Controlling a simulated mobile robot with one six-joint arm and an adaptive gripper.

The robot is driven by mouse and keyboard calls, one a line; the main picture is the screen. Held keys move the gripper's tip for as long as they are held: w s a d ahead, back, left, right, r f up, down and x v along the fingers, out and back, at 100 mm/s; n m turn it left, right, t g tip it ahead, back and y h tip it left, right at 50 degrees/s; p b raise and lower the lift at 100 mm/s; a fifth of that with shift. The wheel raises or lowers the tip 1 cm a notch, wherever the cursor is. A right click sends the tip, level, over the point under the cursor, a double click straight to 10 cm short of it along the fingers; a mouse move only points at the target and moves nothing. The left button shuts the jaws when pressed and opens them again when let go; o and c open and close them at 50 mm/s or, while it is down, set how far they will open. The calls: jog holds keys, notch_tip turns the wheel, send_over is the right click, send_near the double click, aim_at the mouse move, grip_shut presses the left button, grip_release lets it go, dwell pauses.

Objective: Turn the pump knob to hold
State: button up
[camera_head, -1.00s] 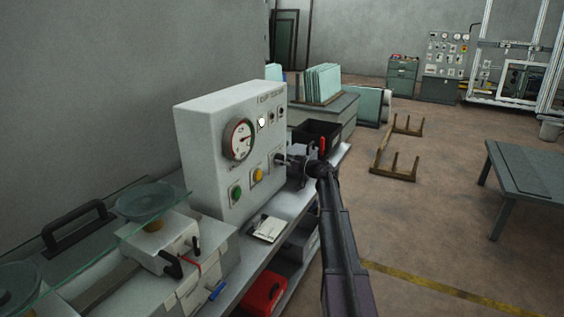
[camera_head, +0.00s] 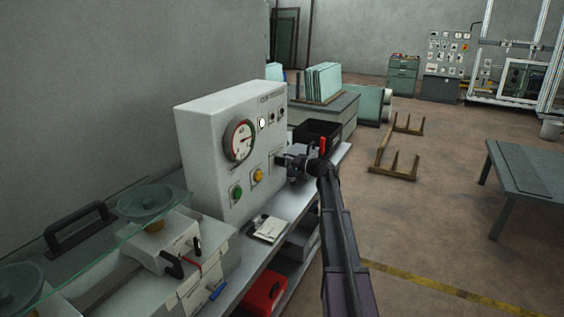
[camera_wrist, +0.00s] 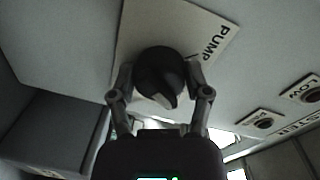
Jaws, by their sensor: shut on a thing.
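The pump knob (camera_wrist: 160,76) is round and black with a pale pointer mark. In the wrist view it sits on a light plate lettered PUMP (camera_wrist: 213,42) on the control box. My gripper (camera_wrist: 160,88) has one finger on each side of the knob and is shut on it. In the head view my gripper (camera_head: 286,160) meets the front face of the white control box (camera_head: 205,140), and the knob is hidden behind it. The knob's setting labels are hidden, so I cannot tell which position it points to.
The box carries a gauge (camera_head: 239,140), a green button (camera_head: 236,193) and a yellow button (camera_head: 258,175). A notepad (camera_head: 269,229) lies on the bench below. A black bin (camera_head: 318,132) stands beyond my gripper. A glass sheet with suction cups (camera_head: 146,201) is at left.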

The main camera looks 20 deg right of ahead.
jog(key=shift+w+r+m, duration=0.1)
jog(key=shift+w+m, duration=0.05)
jog(key=shift+m, duration=0.95)
jog(key=o, duration=1.2)
jog(key=shift+a, duration=0.1)
jog(key=shift+n, duration=0.4)
